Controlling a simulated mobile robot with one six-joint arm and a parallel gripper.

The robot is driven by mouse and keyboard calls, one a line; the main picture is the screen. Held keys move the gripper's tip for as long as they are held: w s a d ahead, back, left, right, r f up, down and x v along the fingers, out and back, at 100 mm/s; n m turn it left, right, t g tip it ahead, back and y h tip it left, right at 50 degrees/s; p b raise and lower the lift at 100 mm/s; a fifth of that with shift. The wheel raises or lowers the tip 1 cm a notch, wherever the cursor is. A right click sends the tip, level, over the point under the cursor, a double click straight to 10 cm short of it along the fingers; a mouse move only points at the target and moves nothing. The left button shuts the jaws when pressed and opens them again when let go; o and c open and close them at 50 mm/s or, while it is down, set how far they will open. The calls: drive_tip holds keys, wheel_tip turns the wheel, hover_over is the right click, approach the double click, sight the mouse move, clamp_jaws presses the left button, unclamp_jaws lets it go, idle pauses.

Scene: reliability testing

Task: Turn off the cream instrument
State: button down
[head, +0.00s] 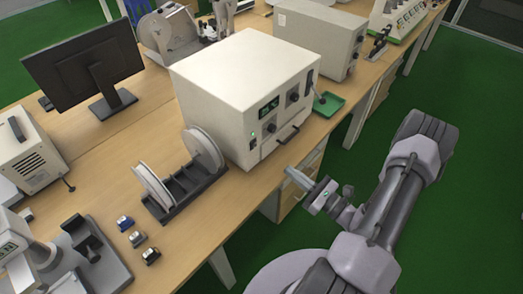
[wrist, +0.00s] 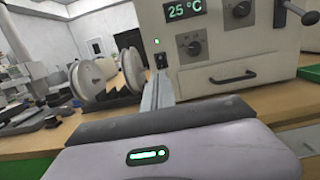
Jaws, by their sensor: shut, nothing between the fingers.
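The large cream instrument (head: 215,80) stands on the bench in the middle of the head view. In the wrist view its front panel (wrist: 225,50) fills the upper right. Its display (wrist: 187,9) reads 25 °C, and a small green light (wrist: 157,41) is lit. Below the light is a small dark switch (wrist: 161,61); its position is too small to tell. A knob (wrist: 192,44) and a handle (wrist: 233,77) are to the right. My gripper (head: 292,174) is shut and empty, in front of the panel and apart from it. Its fingers (wrist: 158,92) show just below the switch in the wrist view.
A rack with two pale discs (head: 180,188) stands left of the instrument. A green tray (head: 328,104) and a grey box instrument (head: 320,38) are to its right. A monitor (head: 85,65) is at the left. Small blocks (head: 138,239) lie near the bench's front edge. Green floor is open at right.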

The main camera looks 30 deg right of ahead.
sight(254, 143)
drive_tip(key=b+x, duration=0.2)
drive_tip(key=x, duration=0.9)
drive_tip(key=shift+w+a+b, duration=0.25)
drive_tip(key=shift+w+b, duration=0.05)
drive_tip(key=shift+w+a+r, duration=0.1)
drive_tip(key=shift+w+a, duration=0.05)
drive_tip(key=shift+w, duration=0.35)
drive_tip(key=shift+w+r, duration=0.2)
drive_tip(key=shift+r, duration=0.35)
